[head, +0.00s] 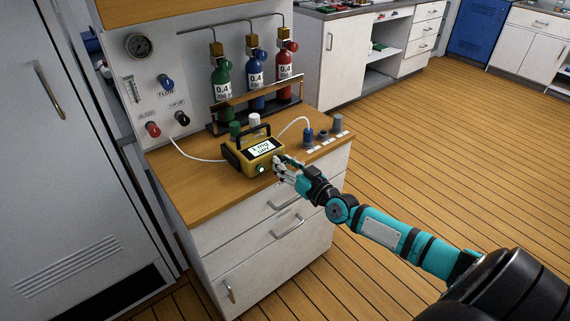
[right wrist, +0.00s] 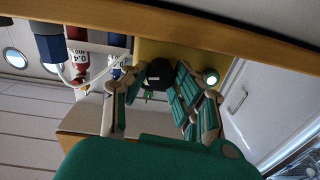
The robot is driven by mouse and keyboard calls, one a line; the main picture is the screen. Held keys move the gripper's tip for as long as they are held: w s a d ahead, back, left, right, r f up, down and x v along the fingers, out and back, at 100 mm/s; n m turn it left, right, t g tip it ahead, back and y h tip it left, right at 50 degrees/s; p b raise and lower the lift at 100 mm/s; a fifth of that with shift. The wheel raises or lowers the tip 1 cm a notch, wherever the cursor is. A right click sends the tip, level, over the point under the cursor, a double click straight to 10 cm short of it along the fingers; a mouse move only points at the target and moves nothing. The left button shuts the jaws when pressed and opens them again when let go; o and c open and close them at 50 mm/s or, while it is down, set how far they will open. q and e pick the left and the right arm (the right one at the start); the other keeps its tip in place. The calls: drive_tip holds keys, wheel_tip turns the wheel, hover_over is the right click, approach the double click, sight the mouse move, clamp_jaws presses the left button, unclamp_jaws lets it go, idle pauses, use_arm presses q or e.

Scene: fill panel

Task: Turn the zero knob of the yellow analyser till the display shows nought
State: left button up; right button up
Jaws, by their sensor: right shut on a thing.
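The yellow analyser (head: 233,158) stands on the wooden top of the cabinet, with a black carry handle and a lit display (head: 261,148). The display bears dark characters too small to read surely. A green-lit round button (head: 261,169) is on its front; it also shows in the right wrist view (right wrist: 212,77). My right gripper (head: 279,165) is at the right end of the analyser's front. In the right wrist view its fingers (right wrist: 157,92) are shut on the black zero knob (right wrist: 159,71). The head view hides the knob behind the fingers. My left gripper is out of view.
Green, blue (head: 255,76) and red gas bottles stand in a rack behind the analyser. A gauge panel (head: 150,75) with knobs is at the left. Small fittings (head: 322,136) stand right of the analyser. A white tube leads to the panel. The counter's front left is clear.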

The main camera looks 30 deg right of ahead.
clamp_jaws()
drive_tip(key=shift+m, duration=0.4)
drive_tip(key=o, duration=1)
unclamp_jaws()
drive_tip(key=shift+c, duration=0.2)
drive_tip(key=shift+s, duration=0.1)
drive_tip(key=s+d, duration=0.1)
drive_tip(key=s, duration=1)
drive_tip(key=shift+s+d, duration=0.25)
drive_tip(key=shift+s, duration=0.15)
